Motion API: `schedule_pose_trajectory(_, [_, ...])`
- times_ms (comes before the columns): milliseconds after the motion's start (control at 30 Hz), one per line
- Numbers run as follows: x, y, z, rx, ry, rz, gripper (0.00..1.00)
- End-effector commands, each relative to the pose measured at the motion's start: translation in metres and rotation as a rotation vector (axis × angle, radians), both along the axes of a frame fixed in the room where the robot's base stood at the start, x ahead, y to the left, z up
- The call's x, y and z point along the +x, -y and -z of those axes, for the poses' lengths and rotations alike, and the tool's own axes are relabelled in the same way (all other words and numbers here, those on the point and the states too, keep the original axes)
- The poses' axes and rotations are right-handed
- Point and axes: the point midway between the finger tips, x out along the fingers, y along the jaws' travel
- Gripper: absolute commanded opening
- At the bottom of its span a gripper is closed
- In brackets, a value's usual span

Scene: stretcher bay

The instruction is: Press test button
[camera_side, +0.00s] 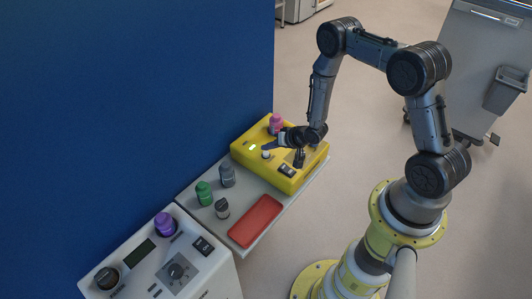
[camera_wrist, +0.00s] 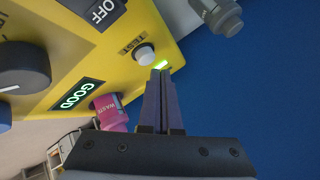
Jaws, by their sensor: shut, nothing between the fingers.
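The yellow unit (camera_side: 285,179) sits on a grey shelf. My gripper (camera_side: 266,148) is over the unit's top. In the wrist view its two dark fingers (camera_wrist: 158,74) are together and empty, tips close to the button and overlapping the edge of the green strip. I cannot tell whether they touch the panel.
A pink bottle (camera_side: 276,123) stands at the unit's back. Green (camera_side: 204,193) and grey (camera_side: 227,175) bottles and a red tray (camera_side: 256,221) are on the shelf. The wrist view shows a GOOD display (camera_wrist: 76,95), an OFF switch (camera_wrist: 103,12) and a dark knob (camera_wrist: 22,66). A blue wall (camera_side: 130,90) stands behind.

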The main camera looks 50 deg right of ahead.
Motion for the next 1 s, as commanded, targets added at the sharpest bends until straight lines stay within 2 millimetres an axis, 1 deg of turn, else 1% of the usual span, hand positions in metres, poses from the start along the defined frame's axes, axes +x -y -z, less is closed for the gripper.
schedule_pose_trajectory(133, [0.0, 0.0, 0.0, 0.0, 0.001, 0.001, 0.0])
schedule_pose_trajectory(233, [0.001, 0.0, -0.004, 0.0, 0.002, 0.001, 0.0])
schedule_pose_trajectory(600, [0.001, 0.0, -0.038, 0.0, 0.002, 0.001, 0.0])
schedule_pose_trajectory(733, [0.001, 0.0, -0.047, 0.0, 0.002, 0.001, 0.0])
schedule_pose_trajectory(1000, [0.0, 0.0, -0.05, 0.001, 0.0, 0.001, 0.0])
